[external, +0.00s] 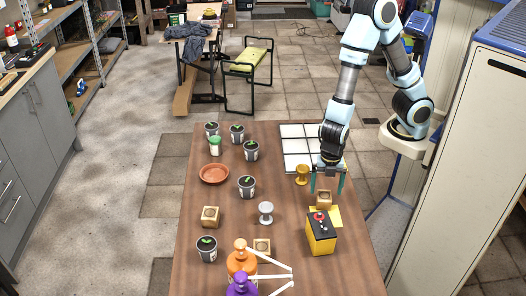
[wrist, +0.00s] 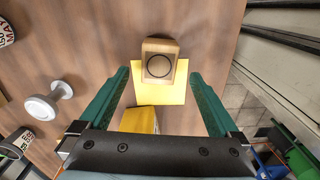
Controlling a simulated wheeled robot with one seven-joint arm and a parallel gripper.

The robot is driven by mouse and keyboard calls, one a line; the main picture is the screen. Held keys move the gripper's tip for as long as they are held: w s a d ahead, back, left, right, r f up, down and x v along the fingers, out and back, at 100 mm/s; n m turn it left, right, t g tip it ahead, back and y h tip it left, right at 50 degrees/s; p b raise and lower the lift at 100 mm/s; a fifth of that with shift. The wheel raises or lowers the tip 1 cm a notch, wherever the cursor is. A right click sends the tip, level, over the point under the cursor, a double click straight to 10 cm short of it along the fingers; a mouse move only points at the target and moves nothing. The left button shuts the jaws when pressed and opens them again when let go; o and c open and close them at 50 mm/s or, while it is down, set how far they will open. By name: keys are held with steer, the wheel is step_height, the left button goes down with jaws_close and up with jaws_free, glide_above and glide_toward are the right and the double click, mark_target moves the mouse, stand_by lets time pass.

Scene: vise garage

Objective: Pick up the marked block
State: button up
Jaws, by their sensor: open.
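A small wooden block (external: 324,198) with a dark ring on its top sits at the edge of a yellow square (external: 334,213) on the table. The block also shows in the wrist view (wrist: 159,65), over the top edge of the yellow square (wrist: 174,94). My gripper (external: 327,189) is open and empty, pointing down above this block. In the wrist view the block lies ahead of the two green fingertips (wrist: 160,75), roughly centred between them. Two similar ringed blocks stand elsewhere, one at left (external: 210,216) and one near the front (external: 262,246).
A yellow and black box (external: 321,236) with a red knob stands just in front of the block. A gold cup (external: 301,174) stands close left of my gripper, a white goblet (external: 266,212) further left. Several potted seedlings and orange and purple bottles (external: 242,262) occupy the left and front.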

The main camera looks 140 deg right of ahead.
mark_target(325, 195)
steer(key=f, duration=0.5)
steer(key=shift+s+d+f, duration=0.1)
steer(key=shift+d+f, duration=0.1)
steer(key=shift+f, duration=0.1)
steer(key=c, duration=1.5)
